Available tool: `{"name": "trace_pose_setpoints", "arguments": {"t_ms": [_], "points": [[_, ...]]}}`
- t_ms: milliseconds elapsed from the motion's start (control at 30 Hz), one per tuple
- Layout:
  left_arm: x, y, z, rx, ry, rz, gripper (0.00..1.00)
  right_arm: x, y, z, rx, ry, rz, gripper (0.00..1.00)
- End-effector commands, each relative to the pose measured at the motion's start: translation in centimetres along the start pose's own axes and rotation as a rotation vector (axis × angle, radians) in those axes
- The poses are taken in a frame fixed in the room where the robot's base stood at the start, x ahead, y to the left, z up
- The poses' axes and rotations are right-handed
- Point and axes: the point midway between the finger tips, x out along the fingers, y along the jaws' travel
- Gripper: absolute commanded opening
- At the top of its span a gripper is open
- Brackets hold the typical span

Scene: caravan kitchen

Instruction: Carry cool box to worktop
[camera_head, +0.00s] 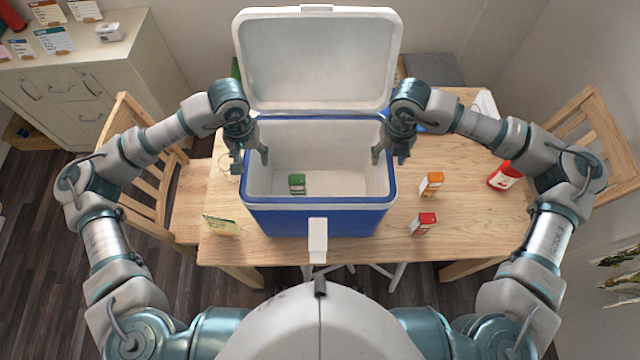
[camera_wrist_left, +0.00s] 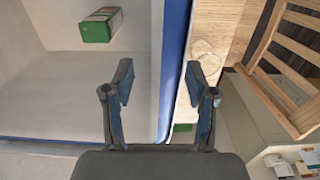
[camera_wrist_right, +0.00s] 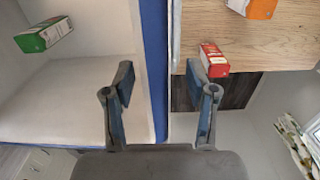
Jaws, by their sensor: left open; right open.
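The blue and white cool box (camera_head: 318,222) stands on the wooden table with its white lid (camera_head: 318,60) raised open at the back. A small green carton (camera_head: 297,184) lies inside on its floor. My left gripper (camera_head: 250,160) is open at the box's left wall, with one finger on the inner side and one on the outer side. My right gripper (camera_head: 390,158) is open at the right wall in the same way. The wrist views show the box rim between the fingers of the left gripper (camera_wrist_left: 160,95) and right gripper (camera_wrist_right: 160,95). Whether they touch the wall cannot be told.
On the table (camera_head: 450,215) stand an orange carton (camera_head: 431,184), a red carton (camera_head: 423,224), a red bottle (camera_head: 503,176) and a small card (camera_head: 221,225). Chairs stand left (camera_head: 150,170) and right (camera_head: 590,130). A cabinet (camera_head: 80,80) with cards on top is at the back left.

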Motion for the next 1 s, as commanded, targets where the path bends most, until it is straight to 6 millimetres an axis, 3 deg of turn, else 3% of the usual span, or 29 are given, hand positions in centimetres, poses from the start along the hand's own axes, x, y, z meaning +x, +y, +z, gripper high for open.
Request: {"name": "trace_pose_setpoints", "arguments": {"t_ms": [200,433,1000], "points": [[0.01,-0.04,-0.01,-0.001,0.0,0.0,0.57,-0.01,0.03,0.01,-0.001,0.0,0.0,0.57],[0.0,0.06,-0.01,0.0,-0.001,-0.002,0.0,0.01,-0.07,0.02,-0.001,0.0,0.001,0.0],[-0.7,0.1,-0.07,0.0,0.006,0.001,0.0,-0.62,-0.15,0.06,0.001,-0.004,-0.001,0.0]]}}
